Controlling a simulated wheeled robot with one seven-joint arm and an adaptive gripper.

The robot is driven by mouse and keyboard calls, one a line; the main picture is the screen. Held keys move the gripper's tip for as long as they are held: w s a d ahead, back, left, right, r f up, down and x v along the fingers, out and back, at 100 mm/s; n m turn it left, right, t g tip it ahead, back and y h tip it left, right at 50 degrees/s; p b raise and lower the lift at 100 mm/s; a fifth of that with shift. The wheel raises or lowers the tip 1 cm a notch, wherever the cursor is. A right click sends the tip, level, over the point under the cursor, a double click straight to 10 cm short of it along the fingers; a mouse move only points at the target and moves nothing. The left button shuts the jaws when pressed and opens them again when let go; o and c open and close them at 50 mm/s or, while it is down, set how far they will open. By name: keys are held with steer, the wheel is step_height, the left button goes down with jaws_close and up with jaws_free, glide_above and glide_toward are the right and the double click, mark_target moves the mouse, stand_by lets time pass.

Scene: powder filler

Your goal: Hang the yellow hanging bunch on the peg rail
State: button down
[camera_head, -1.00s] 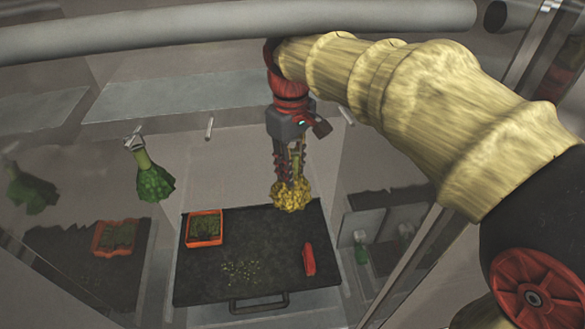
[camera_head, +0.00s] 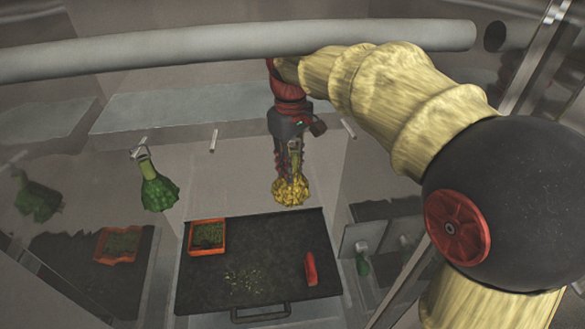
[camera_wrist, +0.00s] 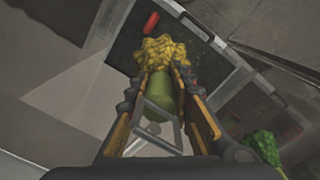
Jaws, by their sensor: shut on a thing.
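The yellow hanging bunch (camera_head: 291,191) hangs head down from my gripper (camera_head: 290,160), in front of the back wall and just beyond the board's far edge. In the wrist view its yellow head (camera_wrist: 160,50) lies past the fingertips. Its green stem and a pale wire hanger (camera_wrist: 157,128) lie between the fingers of my gripper (camera_wrist: 158,85), which is shut on the bunch. Pegs of the peg rail stick out of the back wall: a bare one (camera_head: 213,140) left of my gripper and another (camera_head: 348,128) to its right. The bunch is apart from both.
A green bunch (camera_head: 157,190) hangs on the left peg. Below lies a dark board (camera_head: 265,255) with an orange tray (camera_head: 207,222) of green bits, loose crumbs and a red object (camera_head: 311,268). Reflective side panels stand left and right. The wall around the bare pegs is clear.

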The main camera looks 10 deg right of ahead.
steer(key=shift+w+f+p, duration=0.1)
steer(key=shift+w+p, duration=0.3)
steer(key=shift+w, duration=1)
steer(key=shift+w+f, duration=0.4)
steer(key=shift+w, duration=0.25)
steer(key=c, duration=1.6)
jaws_free()
steer(key=shift+o, duration=0.6)
